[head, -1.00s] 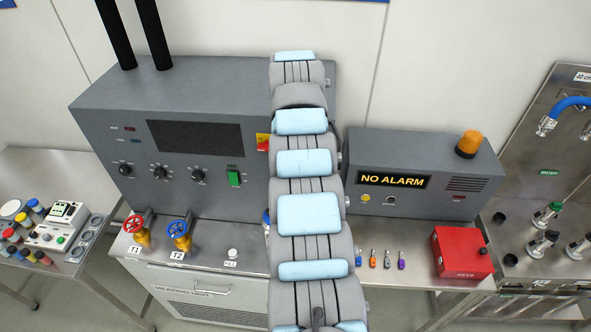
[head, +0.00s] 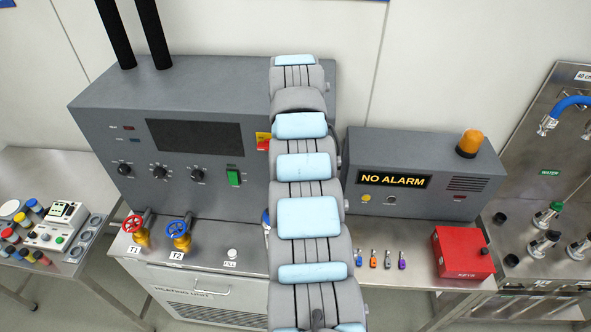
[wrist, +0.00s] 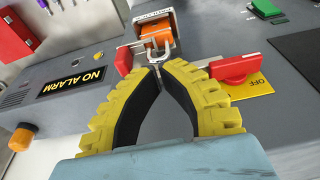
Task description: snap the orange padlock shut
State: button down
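The orange padlock (wrist: 157,41) is in the wrist view at the upper middle, with its metal shackle towards my gripper. It sits by a red switch handle (wrist: 229,69) on the grey cabinet. My gripper (wrist: 160,67) has yellow fingers with black pads. The fingertips come together right at the shackle and overlap it in the picture. I cannot tell whether they touch or pinch it, or whether the shackle is fully seated. In the head view my own arm hides the gripper and this padlock.
Several small coloured items (head: 387,260) lie on the bench beside a red box (head: 461,253). The "NO ALARM" unit (head: 395,180) with an orange beacon (head: 470,143) stands right of my arm. Red (head: 133,224) and blue (head: 178,229) valves stand at the left.

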jog(key=shift+f+b, duration=1)
jog(key=shift+f, duration=0.9)
dwell(0.4)
dwell(0.4)
jog(key=shift+r, duration=3)
